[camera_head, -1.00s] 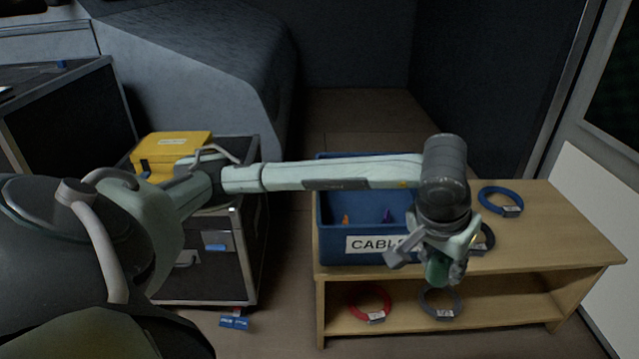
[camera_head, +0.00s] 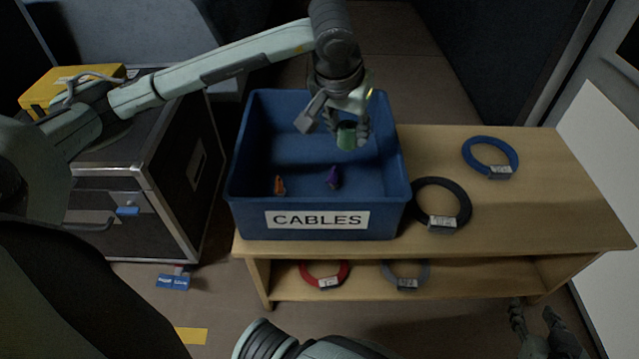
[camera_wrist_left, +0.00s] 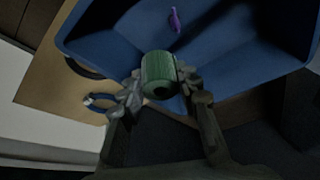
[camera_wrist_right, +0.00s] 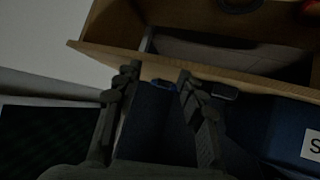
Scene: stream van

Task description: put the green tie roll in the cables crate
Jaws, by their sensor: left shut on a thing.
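The green tie roll (camera_head: 347,138) is a short green cylinder. My left gripper (camera_head: 347,130) is shut on it over the right back part of the cables crate. The left wrist view shows the roll (camera_wrist_left: 158,72) pinched between the two fingertips (camera_wrist_left: 158,82). The cables crate (camera_head: 250,215) is a blue open box with a white "CABLES" label, standing on the left end of the wooden bench. My right gripper (camera_head: 538,318) is low at the bottom right, in front of the bench. The right wrist view shows its fingers (camera_wrist_right: 158,82) apart and empty.
An orange item (camera_head: 279,185) and a purple item (camera_head: 333,178) lie in the crate. A black cable coil (camera_head: 462,208) and a blue coil (camera_head: 516,158) lie on the bench (camera_head: 560,215). Red and grey coils lie on its lower shelf. A black case (camera_head: 150,185) stands left.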

